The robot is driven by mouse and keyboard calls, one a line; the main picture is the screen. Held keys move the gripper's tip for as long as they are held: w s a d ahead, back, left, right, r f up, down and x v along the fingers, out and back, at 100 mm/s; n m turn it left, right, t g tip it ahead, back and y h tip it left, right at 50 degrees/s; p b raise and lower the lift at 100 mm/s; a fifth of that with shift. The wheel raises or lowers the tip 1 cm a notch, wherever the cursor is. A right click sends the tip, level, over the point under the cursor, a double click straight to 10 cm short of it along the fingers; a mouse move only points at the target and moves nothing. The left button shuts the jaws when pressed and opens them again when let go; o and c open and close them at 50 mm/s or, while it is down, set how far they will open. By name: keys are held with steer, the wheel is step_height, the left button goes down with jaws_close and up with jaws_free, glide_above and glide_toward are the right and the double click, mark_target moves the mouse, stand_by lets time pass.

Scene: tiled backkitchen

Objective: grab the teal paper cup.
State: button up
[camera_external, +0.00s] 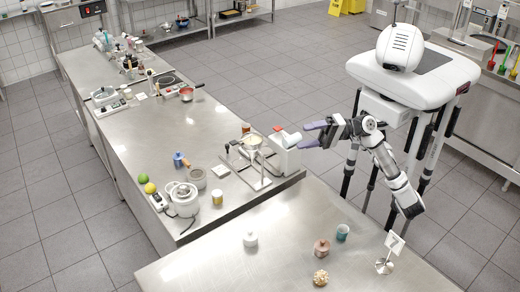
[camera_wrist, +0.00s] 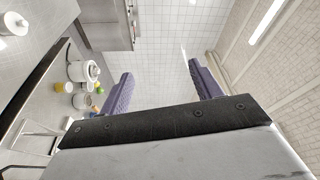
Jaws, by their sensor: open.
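The teal paper cup (camera_external: 342,232) stands upright on the near steel table (camera_external: 215,268), toward its right side, just right of a brownish-pink pot. My gripper (camera_external: 311,134) is open and empty. It is raised near the end of the long counter, above and behind the cup in the external view, well apart from it. In the wrist view its two purple fingers (camera_wrist: 158,84) are spread wide with nothing between them, facing the tiled wall. The cup does not show in the wrist view.
Near the cup are the brownish-pink pot (camera_external: 321,248), a pinecone-like item (camera_external: 320,278), a card holder (camera_external: 385,265) and a white jar (camera_external: 250,239). The long counter (camera_external: 140,150) holds a rice cooker (camera_external: 183,199) and a white appliance (camera_external: 285,155) close to my gripper. The table's left part is clear.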

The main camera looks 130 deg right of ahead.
step_height(320, 180, down, 10)
steer(key=w+m+g+y+p, duration=0.1)
steer(key=m+g+y, duration=0.1)
steer(key=g+y, duration=0.25)
steer(key=m+g+y+p, duration=0.2)
steer(key=g+y, duration=0.4)
steer(key=g, duration=0.5)
glide_toward(343, 239)
steer(key=shift+s+a+f+p, duration=0.1)
steer(key=shift+s+f+p, duration=0.25)
steer(key=shift+f, duration=0.35)
steer(key=shift+w+p+x, duration=0.15)
steer(key=shift+p+x, duration=0.15)
steer(key=shift+x, duration=1.25)
steer(key=shift+w+p+x, duration=0.1)
steer(key=shift+p+x, duration=0.15)
steer(key=shift+x, duration=1.35)
steer(key=shift+r, duration=0.1)
steer(key=c, duration=1)
steer(key=shift+c, duration=0.2)
